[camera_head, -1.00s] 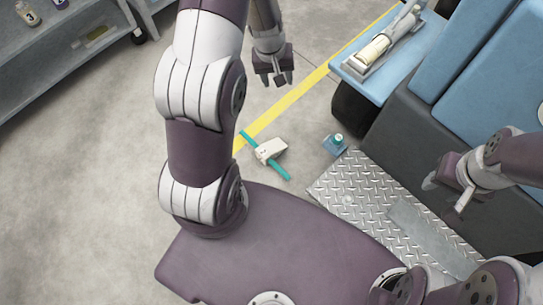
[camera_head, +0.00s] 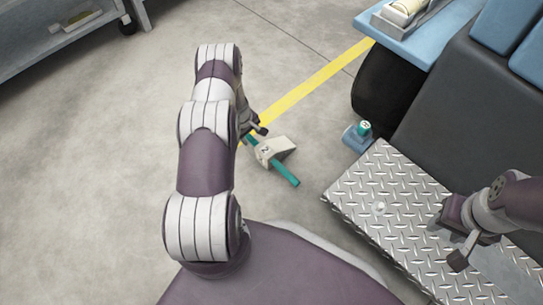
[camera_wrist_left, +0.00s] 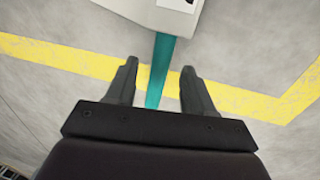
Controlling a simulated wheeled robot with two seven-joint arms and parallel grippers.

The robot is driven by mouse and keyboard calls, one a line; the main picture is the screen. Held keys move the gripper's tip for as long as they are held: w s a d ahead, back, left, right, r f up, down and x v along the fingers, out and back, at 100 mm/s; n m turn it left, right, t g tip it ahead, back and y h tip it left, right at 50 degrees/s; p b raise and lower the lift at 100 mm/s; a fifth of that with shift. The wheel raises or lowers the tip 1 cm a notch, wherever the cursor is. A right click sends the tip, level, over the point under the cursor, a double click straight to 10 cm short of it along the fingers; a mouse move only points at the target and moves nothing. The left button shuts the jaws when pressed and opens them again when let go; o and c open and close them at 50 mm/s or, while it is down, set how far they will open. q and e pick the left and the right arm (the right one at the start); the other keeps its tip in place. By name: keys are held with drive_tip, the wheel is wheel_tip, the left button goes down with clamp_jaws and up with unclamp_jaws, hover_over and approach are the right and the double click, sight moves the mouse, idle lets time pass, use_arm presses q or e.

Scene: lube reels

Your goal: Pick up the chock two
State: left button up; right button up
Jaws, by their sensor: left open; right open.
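The chock two (camera_head: 277,151) lies on the floor; it is a pale wedge marked 2 with a teal bar (camera_head: 285,173) running through it. In the left wrist view the pale body (camera_wrist_left: 176,15) is at the top edge and the teal bar (camera_wrist_left: 160,70) runs down between my fingers. My left gripper (camera_head: 259,128) is open beside the chock's upper left end; in the wrist view its fingers (camera_wrist_left: 158,85) stand either side of the bar, and contact cannot be told. My right gripper (camera_head: 462,248) is open and empty above the metal plate at the right.
A diamond-patterned metal plate (camera_head: 375,195) lies right of the chock. A small blue item with a green top (camera_head: 358,134) stands by its corner. A blue and black structure (camera_head: 450,110) with a black wheel fills the right. A grey shelf (camera_head: 60,40) is at upper left. Floor at left is clear.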

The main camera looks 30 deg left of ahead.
sight(251, 139)
use_arm(q)
drive_tip(key=f+b, duration=0.2)
drive_tip(key=f, duration=0.1)
drive_tip(key=f+b, duration=0.1)
drive_tip(key=f, duration=0.1)
drive_tip(key=shift+w+b, duration=0.3)
drive_tip(key=shift+w, duration=0.05)
drive_tip(key=shift+d+r, duration=0.1)
drive_tip(key=shift+r, duration=0.05)
drive_tip(key=shift+c, duration=0.3)
clamp_jaws()
